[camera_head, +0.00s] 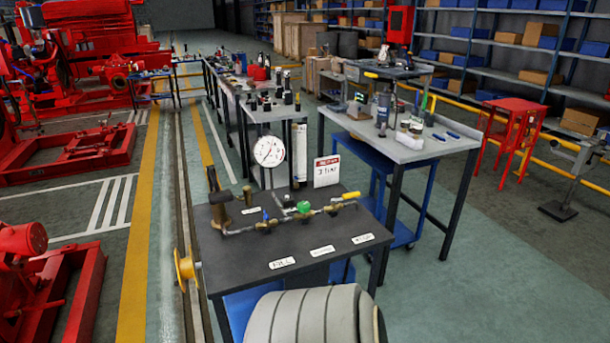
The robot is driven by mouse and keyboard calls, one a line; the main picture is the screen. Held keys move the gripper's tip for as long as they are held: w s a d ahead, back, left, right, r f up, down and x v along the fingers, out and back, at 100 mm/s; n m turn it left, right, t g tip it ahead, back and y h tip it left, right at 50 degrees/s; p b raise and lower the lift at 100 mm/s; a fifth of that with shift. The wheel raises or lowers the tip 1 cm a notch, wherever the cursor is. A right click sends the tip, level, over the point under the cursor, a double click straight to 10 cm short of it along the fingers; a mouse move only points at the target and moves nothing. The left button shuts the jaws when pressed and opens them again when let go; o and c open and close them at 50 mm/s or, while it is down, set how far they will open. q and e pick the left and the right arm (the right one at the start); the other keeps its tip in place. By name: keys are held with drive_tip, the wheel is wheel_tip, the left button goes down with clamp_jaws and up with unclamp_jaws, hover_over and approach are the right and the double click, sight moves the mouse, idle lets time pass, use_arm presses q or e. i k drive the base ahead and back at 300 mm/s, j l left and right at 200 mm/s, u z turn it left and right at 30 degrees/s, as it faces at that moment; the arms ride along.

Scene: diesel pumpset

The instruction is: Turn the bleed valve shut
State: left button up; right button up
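A brass pipe assembly (285,220) runs across the dark-topped table (300,275) in front of me. It carries a green fitting (304,207), small blue parts (266,218) and a yellow handle (350,195) at its right end. I cannot tell which of these is the bleed valve, or whether it is open. A round white gauge (269,151) stands upright behind the pipe. A sign with a red header (327,171) stands to its right and seems to read 3 bar.
Several white labels (322,251) lie on the front of the table, too small to read surely. A yellow wheel-like part (185,268) sits at the table's left. A grey workbench (405,145) stands behind right.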

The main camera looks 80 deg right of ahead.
sight(304, 207)
drive_tip(key=k+j+z, duration=0.1)
drive_tip(key=z, duration=2.4)
